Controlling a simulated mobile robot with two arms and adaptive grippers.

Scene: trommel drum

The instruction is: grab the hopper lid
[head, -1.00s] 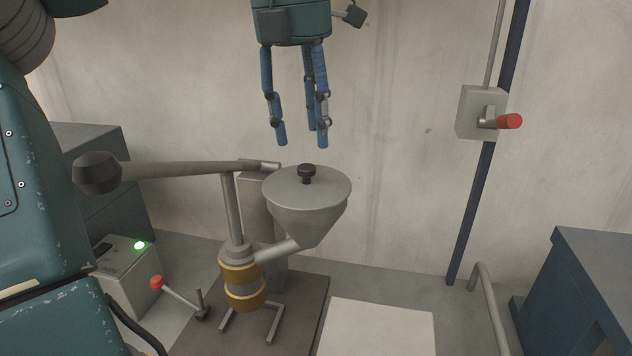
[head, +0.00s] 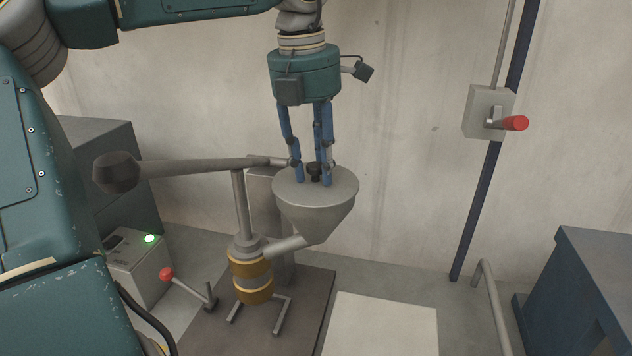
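The hopper lid (head: 343,187) is a flat grey disc on top of the grey cone-shaped hopper (head: 316,217). A small black knob (head: 315,170) stands at its middle. My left gripper (head: 313,180) points straight down over the lid from above. Its blue fingers are spread around the knob, with their tips at about the lid's surface. The fingers look apart from the knob, and whether any tip touches the lid I cannot tell. The far side of the knob is partly hidden by the fingers. My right gripper is not in view.
A grey lever arm (head: 200,168) with a dark end reaches to the hopper from the left. A red-knobbed lever (head: 185,287) and a box with a green light (head: 150,239) stand lower left. A wall switch (head: 489,112) with a red handle is at right.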

